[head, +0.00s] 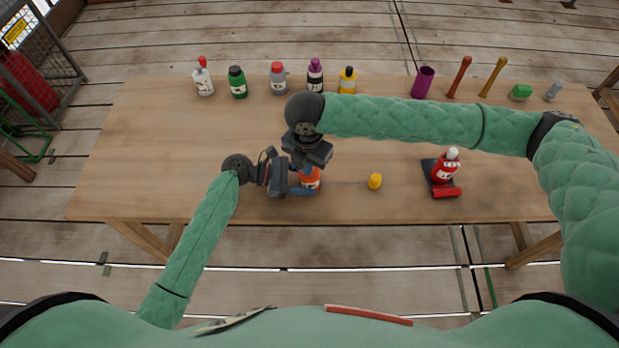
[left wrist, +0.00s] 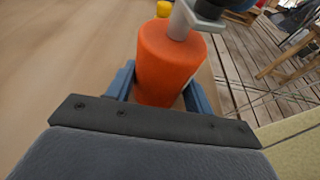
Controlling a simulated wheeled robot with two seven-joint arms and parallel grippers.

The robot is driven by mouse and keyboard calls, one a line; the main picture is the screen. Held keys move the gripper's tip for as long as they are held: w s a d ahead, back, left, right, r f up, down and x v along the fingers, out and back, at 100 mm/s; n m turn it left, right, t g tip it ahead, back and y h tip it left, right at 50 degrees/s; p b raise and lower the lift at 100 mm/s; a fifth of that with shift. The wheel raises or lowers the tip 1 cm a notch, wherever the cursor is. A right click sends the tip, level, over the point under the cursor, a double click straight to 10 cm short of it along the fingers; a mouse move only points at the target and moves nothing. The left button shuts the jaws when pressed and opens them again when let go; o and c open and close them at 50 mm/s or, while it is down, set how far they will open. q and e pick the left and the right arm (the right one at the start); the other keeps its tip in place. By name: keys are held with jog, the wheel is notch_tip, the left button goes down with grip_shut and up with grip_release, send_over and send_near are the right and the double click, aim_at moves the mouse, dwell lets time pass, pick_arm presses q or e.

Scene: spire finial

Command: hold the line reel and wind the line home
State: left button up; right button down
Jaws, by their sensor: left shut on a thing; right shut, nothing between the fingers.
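The line reel is an orange cylinder (head: 311,179) near the table's front edge, left of centre. My left gripper (head: 303,189) is shut on it; in the left wrist view the reel (left wrist: 168,65) stands between the blue fingers. A grey crank-like piece (left wrist: 190,20) is on the reel's top. My right gripper (head: 307,166) is shut and empty, directly over the reel; its fingertips are hard to make out. A dark part beside the grey piece in the left wrist view may be this gripper. A thin line runs right from the reel toward a small yellow piece (head: 375,181).
The table's (head: 150,150) left part is clear.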

jog(key=shift+w+a, duration=0.2)
jog(key=shift+a, duration=0.3)
dwell(0.4)
pick_arm(q)
jog(key=shift+f, duration=0.1)
pick_arm(e)
jog(key=shift+w+a, duration=0.35)
jog(key=shift+w, duration=0.2)
dwell(0.6)
jog(key=shift+w+a, duration=0.15)
jog(key=shift+w, duration=0.5)
dwell(0.8)
jog(key=shift+w, duration=0.4)
dwell(0.3)
dwell(0.4)
jog(key=shift+s+a, duration=0.15)
jog(key=shift+s, duration=0.2)
jog(key=shift+r, duration=0.15)
